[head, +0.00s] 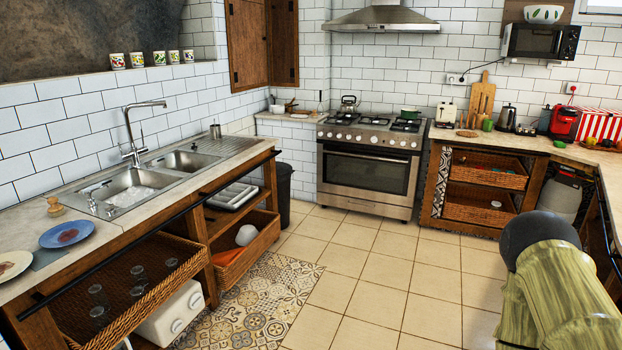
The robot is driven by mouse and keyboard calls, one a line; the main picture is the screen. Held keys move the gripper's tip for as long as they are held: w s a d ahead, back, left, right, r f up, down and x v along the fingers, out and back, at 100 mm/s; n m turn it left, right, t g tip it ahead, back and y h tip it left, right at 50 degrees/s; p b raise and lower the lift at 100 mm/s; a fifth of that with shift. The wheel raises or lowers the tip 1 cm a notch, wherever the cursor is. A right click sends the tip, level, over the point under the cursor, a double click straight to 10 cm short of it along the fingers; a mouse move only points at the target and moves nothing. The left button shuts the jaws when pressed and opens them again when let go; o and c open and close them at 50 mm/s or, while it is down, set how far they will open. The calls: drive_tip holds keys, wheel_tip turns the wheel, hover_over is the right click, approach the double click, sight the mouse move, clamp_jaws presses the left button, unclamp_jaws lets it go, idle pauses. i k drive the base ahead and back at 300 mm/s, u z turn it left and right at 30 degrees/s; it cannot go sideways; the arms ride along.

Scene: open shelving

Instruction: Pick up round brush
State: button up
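A small round brown object, which looks like the round brush (55,206), sits on the worktop at the left. It is between the blue plate and the sink, near the wall. It is small in view, so its bristles cannot be made out clearly. My gripper is not in view. Only a part of my arm, with a dark rounded end, shows at the lower right, far from the brush.
A blue plate (67,233) lies in front of the brush, with a pale plate (12,264) at the left edge. The double sink (133,188) and tall tap (128,130) stand to its right. A wicker basket (150,292) is below. The tiled floor (375,285) is clear.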

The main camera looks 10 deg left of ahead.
sight(56, 210)
drive_tip(key=u, duration=0.95)
drive_tip(key=i, duration=1.85)
drive_tip(key=u, duration=0.95)
